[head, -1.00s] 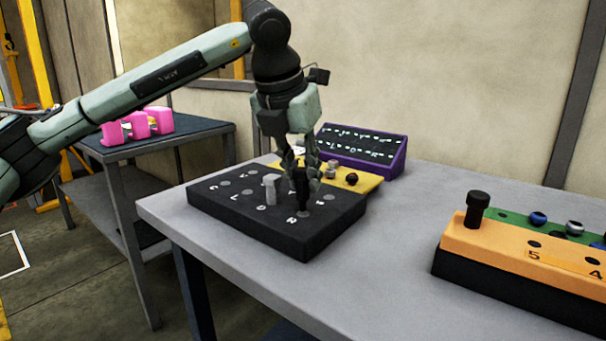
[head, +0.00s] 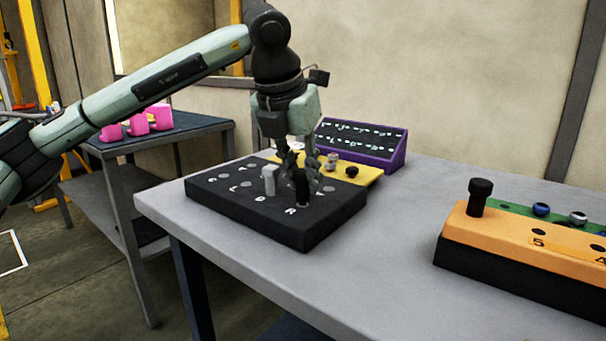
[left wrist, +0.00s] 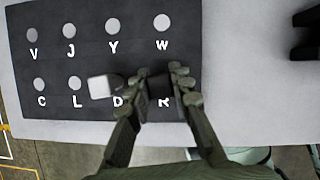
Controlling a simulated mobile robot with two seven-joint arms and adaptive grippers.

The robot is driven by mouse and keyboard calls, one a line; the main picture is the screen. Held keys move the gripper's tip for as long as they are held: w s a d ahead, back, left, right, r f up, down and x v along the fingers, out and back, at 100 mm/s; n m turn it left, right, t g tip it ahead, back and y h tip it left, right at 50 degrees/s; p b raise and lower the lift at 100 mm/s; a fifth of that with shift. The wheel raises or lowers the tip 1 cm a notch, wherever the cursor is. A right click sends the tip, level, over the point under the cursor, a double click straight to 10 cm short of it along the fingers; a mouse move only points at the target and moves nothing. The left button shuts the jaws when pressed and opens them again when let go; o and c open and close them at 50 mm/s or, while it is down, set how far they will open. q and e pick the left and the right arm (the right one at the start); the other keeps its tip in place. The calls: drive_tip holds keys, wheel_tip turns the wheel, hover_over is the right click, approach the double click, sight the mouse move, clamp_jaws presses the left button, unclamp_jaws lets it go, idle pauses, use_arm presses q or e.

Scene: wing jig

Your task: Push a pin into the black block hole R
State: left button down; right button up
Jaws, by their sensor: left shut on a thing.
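The black block (head: 225,215) lies on the grey table with lettered holes in its top. The letter R shows beside the near right hole in the head view and below the jaws in the left wrist view. My left gripper (head: 302,182) is shut on a black pin (head: 302,192), upright over hole R. The pin's lower end meets the block's top there and hides the hole; how deep it sits I cannot tell. The left gripper (left wrist: 162,90) also shows in the left wrist view, with the pin (left wrist: 158,87) between its fingers. My right gripper is not in view.
A grey peg (head: 268,181) stands at hole D, close to the left gripper. A yellow block (head: 365,175) and a purple panel (head: 375,145) are behind. An orange block (head: 510,230) with a black pin (head: 479,197) stands right. The table (head: 390,260) between is clear.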

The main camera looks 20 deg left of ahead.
use_arm(q)
drive_tip(key=shift+f, duration=0.35)
drive_tip(key=c, duration=1.3)
unclamp_jaws()
drive_tip(key=v, duration=1.2)
drive_tip(key=shift+r, duration=0.15)
